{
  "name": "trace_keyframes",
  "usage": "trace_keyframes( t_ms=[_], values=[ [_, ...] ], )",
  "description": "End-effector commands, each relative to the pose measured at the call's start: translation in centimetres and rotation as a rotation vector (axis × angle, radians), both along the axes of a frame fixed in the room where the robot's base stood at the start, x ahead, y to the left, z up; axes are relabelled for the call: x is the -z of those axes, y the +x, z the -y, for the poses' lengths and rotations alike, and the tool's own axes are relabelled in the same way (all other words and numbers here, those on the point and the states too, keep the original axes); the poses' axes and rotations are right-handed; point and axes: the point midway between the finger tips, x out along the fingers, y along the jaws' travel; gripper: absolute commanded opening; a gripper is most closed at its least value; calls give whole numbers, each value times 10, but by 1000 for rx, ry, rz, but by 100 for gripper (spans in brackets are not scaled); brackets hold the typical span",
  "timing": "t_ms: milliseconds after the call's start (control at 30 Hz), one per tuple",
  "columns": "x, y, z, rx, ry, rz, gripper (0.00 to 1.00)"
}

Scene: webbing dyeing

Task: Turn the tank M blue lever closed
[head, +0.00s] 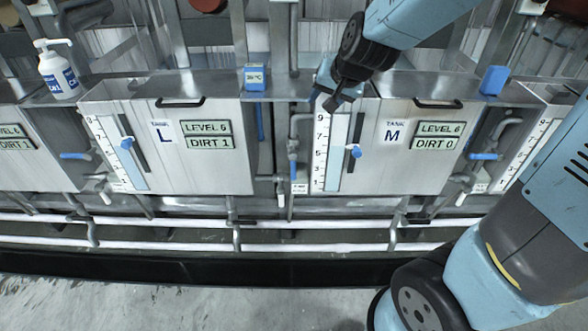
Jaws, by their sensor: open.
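Tank M (392,165) is the grey metal box right of centre, with a level scale on its left side. A blue lever (485,156) lies roughly horizontal on the pipe at its right side. Another blue lever (292,145) shows on the pipe between tanks L and M, and looks upright. I cannot tell from the picture which lever belongs to tank M. My gripper (326,100) is open, in front of tank M's top left corner, above and right of the lever between the tanks. It appears empty and apart from both levers.
Tank L (200,165) stands left, with a blue lever (75,155) at its left side. A soap pump bottle (57,72) and a blue box (255,77) stand on the ledge. White pipes (180,225) run low along the front. The floor (180,300) in front is clear.

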Motion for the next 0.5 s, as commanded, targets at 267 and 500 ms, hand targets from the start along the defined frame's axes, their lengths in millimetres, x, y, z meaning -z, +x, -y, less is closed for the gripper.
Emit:
trace_keyframes(
  t_ms=[267,500],
  values=[
    [68,41,-47,102,20,12,46],
    [132,62,-77,205,-11,49,46]
  ],
)
